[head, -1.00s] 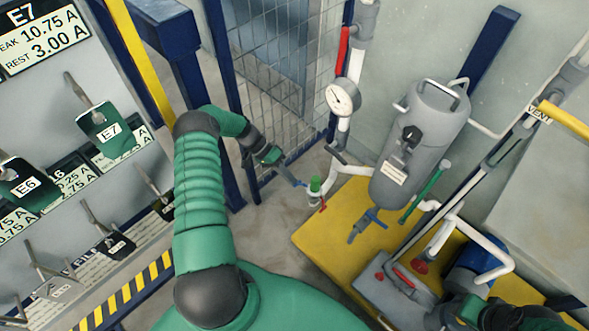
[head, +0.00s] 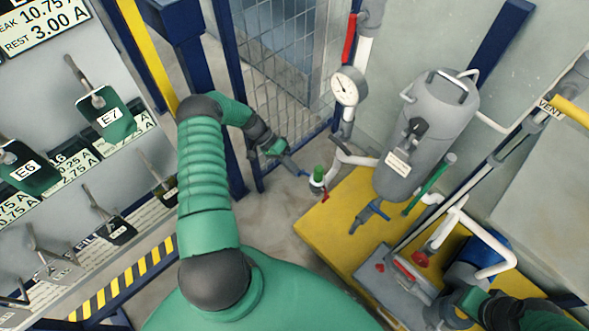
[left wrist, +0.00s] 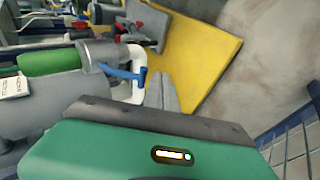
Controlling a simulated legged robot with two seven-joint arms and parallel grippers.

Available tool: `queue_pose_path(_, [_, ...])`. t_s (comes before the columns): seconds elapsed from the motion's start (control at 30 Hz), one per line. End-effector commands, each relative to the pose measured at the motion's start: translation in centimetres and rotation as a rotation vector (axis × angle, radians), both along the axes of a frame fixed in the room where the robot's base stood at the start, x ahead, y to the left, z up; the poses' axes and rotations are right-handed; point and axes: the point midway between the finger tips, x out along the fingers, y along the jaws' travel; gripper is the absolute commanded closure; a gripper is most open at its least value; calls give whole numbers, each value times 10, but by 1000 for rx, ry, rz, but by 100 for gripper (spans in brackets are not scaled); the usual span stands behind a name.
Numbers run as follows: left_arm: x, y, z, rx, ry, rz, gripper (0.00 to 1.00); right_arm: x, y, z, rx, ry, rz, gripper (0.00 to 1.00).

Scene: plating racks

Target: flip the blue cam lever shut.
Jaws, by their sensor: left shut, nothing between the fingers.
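The blue cam lever (left wrist: 125,73) sticks out from a grey coupling (left wrist: 97,54) beside a white pipe in the left wrist view.
A pressure gauge (head: 347,86) is behind. A yellow platform (head: 325,232) lies below. A mesh fence (head: 290,60) stands behind my left arm, and a rack with labelled tags is left.

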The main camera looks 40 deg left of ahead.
Motion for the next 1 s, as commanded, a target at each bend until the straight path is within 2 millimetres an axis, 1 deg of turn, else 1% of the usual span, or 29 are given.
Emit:
queue_pose_path(0.57, [0, 0, 0, 0, 0, 0, 100, 0, 0, 0, 0, 0, 0, 64])
queue_pose_path(0.9, [0, 0, 16, 0, 0, 0, 100, 0, 0, 12, 0, 0, 0, 64])
queue_pose_path(1.0, [0, 0, 17, -1, 0, 0, 100, 0, 0, 12, 0, 0, 0, 64])
